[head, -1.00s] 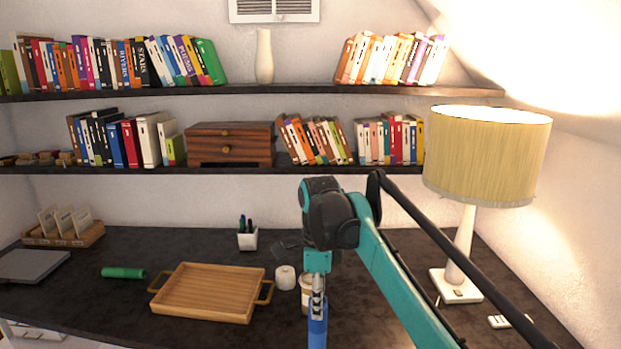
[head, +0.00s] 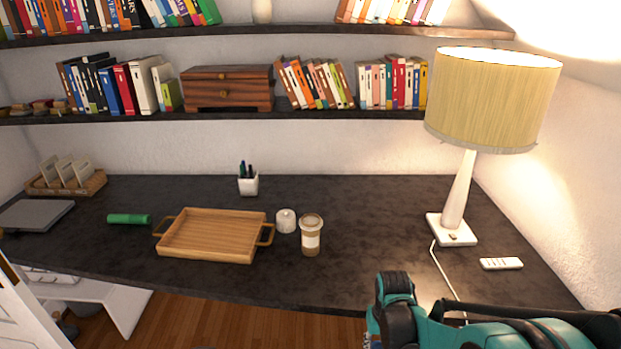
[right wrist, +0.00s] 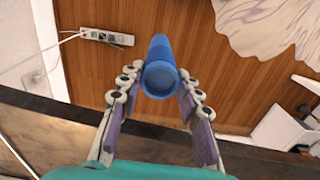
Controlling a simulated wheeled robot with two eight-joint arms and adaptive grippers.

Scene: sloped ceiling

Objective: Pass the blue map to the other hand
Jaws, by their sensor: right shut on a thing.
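The blue map is a rolled blue tube (right wrist: 161,54), seen in the right wrist view with one round end facing the camera. My right gripper (right wrist: 157,82) is shut on it, with one finger on each side. In the head view my right arm is low at the right, in front of the desk's front edge. Its fingers and nearly all of the map are cut off by the bottom of that picture. My left gripper is in neither view.
The dark desk (head: 370,205) holds a green tube (head: 128,219), a wooden tray (head: 210,256), a white roll (head: 286,221), a lidded cup (head: 311,235), a lamp (head: 459,190) and a remote (head: 501,263). A power strip (right wrist: 107,38) lies on the wooden floor.

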